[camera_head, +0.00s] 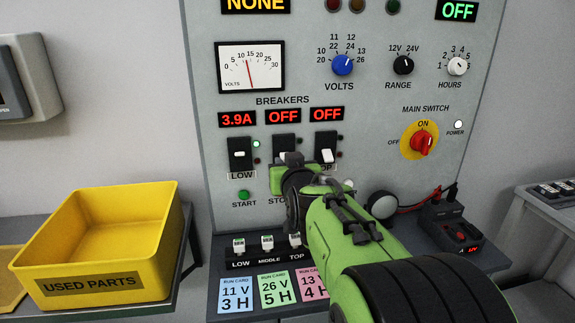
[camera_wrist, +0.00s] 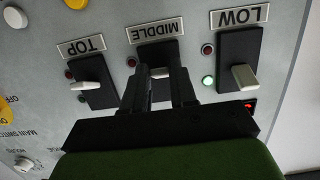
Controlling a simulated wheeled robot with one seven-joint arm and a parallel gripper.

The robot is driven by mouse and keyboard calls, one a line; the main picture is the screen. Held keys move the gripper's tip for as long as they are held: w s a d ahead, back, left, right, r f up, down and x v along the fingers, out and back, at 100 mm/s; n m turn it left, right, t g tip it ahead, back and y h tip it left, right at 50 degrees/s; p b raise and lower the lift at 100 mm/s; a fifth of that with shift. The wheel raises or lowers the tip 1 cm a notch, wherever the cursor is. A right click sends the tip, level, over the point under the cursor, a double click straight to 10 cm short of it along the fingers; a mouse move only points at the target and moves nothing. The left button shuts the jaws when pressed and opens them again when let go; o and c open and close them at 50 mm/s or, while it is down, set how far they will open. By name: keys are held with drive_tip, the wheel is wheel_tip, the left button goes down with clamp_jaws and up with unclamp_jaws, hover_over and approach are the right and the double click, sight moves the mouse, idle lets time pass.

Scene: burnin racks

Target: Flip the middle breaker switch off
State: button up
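My gripper (camera_wrist: 163,85) is at this breaker, one finger on each side of the lever. I cannot tell whether the fingers press on it.
The low breaker (camera_head: 240,153) is left of the middle one, its display reading 3.9A, with a green light lit. The top breaker (camera_head: 326,154) is close on the right, its display reading OFF. A yellow bin (camera_head: 95,287) stands at the left.

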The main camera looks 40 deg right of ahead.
drive_tip(key=o, duration=0.3)
drive_tip(key=shift+o, duration=0.2)
drive_tip(key=shift+s, duration=0.1)
drive_tip(key=p+v, duration=0.2)
drive_tip(key=v, duration=1.3)
drive_tip(key=shift+s+a, duration=0.15)
drive_tip(key=shift+s, duration=0.1)
drive_tip(key=shift+r, duration=0.1)
